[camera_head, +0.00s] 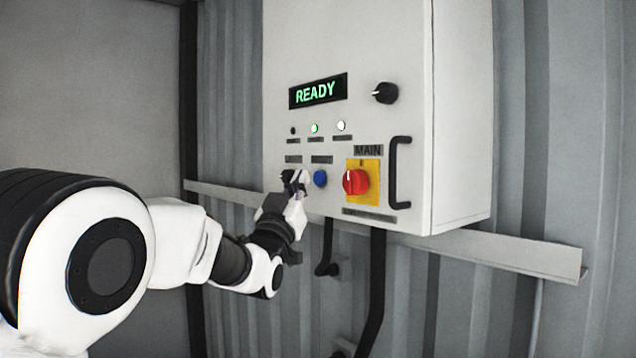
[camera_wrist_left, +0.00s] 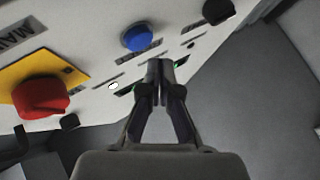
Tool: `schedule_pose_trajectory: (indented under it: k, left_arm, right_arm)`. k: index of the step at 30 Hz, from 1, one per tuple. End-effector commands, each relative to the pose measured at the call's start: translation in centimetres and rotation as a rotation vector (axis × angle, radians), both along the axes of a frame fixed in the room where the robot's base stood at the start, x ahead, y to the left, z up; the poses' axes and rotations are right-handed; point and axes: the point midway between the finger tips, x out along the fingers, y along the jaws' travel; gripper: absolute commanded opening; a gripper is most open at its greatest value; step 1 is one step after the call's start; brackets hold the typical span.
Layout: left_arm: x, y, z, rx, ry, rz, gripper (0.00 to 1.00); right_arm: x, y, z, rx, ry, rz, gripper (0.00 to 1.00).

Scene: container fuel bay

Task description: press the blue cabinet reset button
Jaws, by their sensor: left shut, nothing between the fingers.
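The blue reset button (camera_head: 320,178) is on the front of a pale grey cabinet (camera_head: 395,45), left of the red main switch (camera_head: 356,182). My left gripper (camera_head: 296,180) is shut and empty, close to the panel and just left of the blue button in the head view. In the left wrist view the blue button (camera_wrist_left: 137,37) shows whole, a little beyond and left of the shut fingertips (camera_wrist_left: 160,66). I see a gap in the picture between tips and button; contact with the panel cannot be told. My right gripper is not in view.
A display (camera_head: 318,91) reads READY in green. Small lamps (camera_head: 315,128), a black knob (camera_head: 385,93) and a black handle (camera_head: 396,172) are on the cabinet. The wrist view shows a dark round control (camera_wrist_left: 218,10) right of the blue button. A rail (camera_head: 510,255) runs below.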

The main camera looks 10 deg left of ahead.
Motion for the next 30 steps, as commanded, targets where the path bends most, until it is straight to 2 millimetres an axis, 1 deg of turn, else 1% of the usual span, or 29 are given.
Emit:
schedule_pose_trajectory:
  k: [1, 9, 13, 26, 28, 30]
  left_arm:
    - [-0.5, 0.4, -0.4, -0.001, -0.002, 0.001, 0.00]
    - [-2.6, 2.0, -0.4, -0.002, -0.002, 0.000, 0.00]
    - [-3.1, 2.4, -0.1, -0.002, -0.002, 0.000, 0.00]
    - [-3.1, 2.4, 0.0, 0.000, -0.001, 0.000, 0.00]
    - [-3.3, 2.5, -0.1, -0.002, -0.001, 0.000, 0.00]
    - [-3.7, 2.9, -0.4, -0.002, -0.001, 0.000, 0.00]
  right_arm:
    - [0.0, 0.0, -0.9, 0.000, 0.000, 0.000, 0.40]
    - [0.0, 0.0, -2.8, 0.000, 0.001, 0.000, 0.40]
    - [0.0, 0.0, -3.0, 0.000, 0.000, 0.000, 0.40]
    - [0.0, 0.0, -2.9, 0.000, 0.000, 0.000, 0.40]
    - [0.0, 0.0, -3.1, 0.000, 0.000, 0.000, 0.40]
    - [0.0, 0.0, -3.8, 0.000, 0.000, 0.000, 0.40]
